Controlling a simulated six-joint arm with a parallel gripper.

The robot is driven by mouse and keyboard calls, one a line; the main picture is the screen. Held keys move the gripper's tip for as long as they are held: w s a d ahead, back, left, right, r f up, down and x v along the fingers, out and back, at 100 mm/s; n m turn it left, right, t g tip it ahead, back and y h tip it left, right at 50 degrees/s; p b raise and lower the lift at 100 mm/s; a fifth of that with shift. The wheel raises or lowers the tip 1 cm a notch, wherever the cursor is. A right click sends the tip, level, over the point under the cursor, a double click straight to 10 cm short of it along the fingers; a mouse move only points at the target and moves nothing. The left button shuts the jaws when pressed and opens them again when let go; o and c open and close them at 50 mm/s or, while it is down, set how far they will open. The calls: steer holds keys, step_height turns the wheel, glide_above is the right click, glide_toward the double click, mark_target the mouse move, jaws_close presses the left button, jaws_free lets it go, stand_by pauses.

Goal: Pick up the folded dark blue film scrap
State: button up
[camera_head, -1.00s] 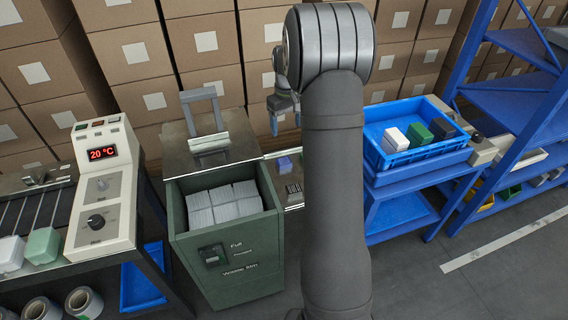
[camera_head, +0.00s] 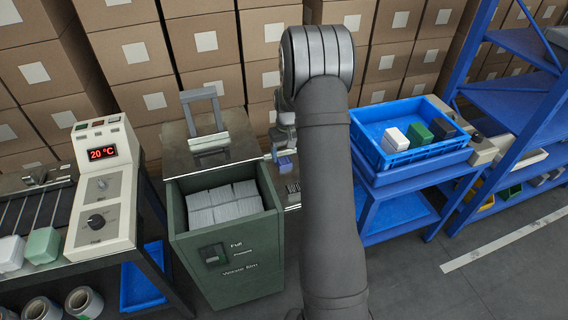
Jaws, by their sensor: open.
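A small blue-violet piece (camera_head: 285,162), which looks like the folded film scrap, lies on a narrow metal surface just right of the green bin. Its folds and exact outline are too small to tell. My gripper (camera_head: 283,151) is open and points down right over the piece, with its fingertips close to it. I cannot tell whether the fingers touch it or stand around it. My arm hides the right part of that surface.
The green bin (camera_head: 228,254) holds several grey-white packs. A small dark-striped label (camera_head: 292,187) lies in front of the piece. A blue crate (camera_head: 400,158) with white, green and black blocks stands right. A control panel (camera_head: 104,187) stands left.

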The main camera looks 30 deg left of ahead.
mark_target(286, 164)
steer(key=shift+w+a+f, duration=0.1)
steer(key=shift+f, duration=1.25)
steer(key=shift+w+a+f, duration=0.1)
steer(key=shift+f, duration=1.2)
steer(key=c, duration=1.1)
steer(key=shift+o, duration=0.2)
steer(key=shift+r, duration=0.1)
